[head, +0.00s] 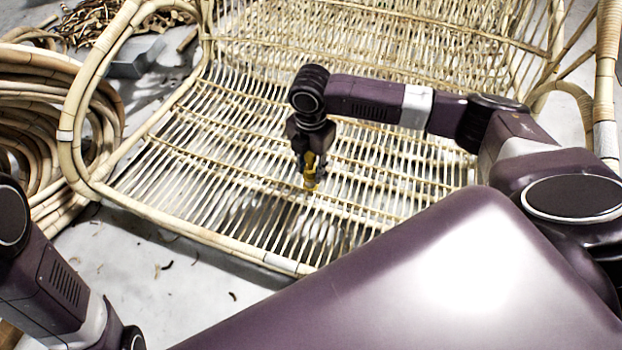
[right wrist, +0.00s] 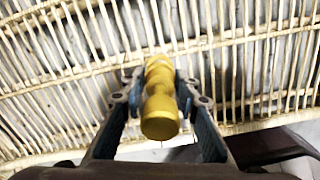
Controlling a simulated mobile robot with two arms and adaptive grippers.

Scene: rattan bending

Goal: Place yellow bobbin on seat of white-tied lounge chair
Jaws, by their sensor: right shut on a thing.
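The yellow bobbin (head: 310,181) is held upright in my right gripper (head: 309,163), over the middle of the seat of the rattan lounge chair (head: 180,182). White ties show on the chair's side frames. In the right wrist view the bobbin (right wrist: 160,112) sits between the two fingers of my right gripper (right wrist: 162,98), with seat slats behind it. I cannot tell whether the bobbin's lower end touches the slats. My left arm shows at the lower left in the head view, but its gripper is out of view.
Coiled rattan bundles (head: 38,120) stand at the left, close to the chair's arm loop. A grey block (head: 136,58) and a pile of cane offcuts (head: 110,20) lie on the floor behind. The seat around the bobbin is clear.

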